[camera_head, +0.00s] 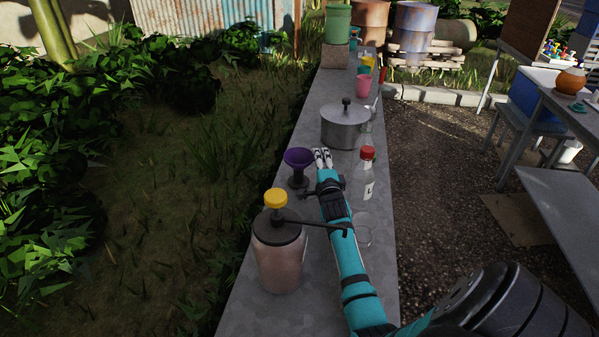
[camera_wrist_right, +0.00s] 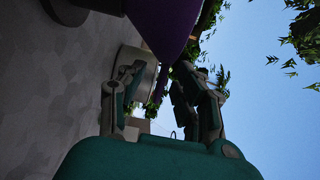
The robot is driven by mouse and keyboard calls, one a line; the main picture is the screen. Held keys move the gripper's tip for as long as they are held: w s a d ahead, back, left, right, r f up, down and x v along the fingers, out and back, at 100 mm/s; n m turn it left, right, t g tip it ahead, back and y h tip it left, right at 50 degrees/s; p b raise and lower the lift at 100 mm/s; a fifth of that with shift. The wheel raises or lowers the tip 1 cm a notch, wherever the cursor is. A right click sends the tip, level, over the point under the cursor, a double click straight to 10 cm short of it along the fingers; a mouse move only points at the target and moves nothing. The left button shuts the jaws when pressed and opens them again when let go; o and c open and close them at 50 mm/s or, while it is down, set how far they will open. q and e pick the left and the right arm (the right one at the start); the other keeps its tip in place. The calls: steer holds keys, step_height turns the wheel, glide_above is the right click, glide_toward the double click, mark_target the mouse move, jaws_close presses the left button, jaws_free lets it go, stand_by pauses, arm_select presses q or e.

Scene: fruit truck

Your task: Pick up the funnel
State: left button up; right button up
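The purple funnel (camera_head: 298,158) stands upright on a dark stand on the long grey ledge. My right gripper (camera_head: 322,157) is just to the right of the funnel, low over the ledge, with its fingers pointing along the ledge toward the pot. In the right wrist view the funnel (camera_wrist_right: 167,22) shows as a large purple shape at the top, cut off by the edge. The two fingers of the right gripper (camera_wrist_right: 165,92) are apart with nothing held between them. Whether a finger touches the funnel cannot be told. My left gripper is not in view.
On the ledge (camera_head: 246,291), a jar with a yellow-capped pump (camera_head: 279,257) stands nearer than the funnel. A red-capped bottle (camera_head: 367,175) and a glass (camera_head: 364,238) stand right of my arm. A lidded metal pot (camera_head: 342,127) is beyond the gripper. Grass lies left.

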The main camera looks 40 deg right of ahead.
jaws_close()
steer(key=shift+r, duration=0.15)
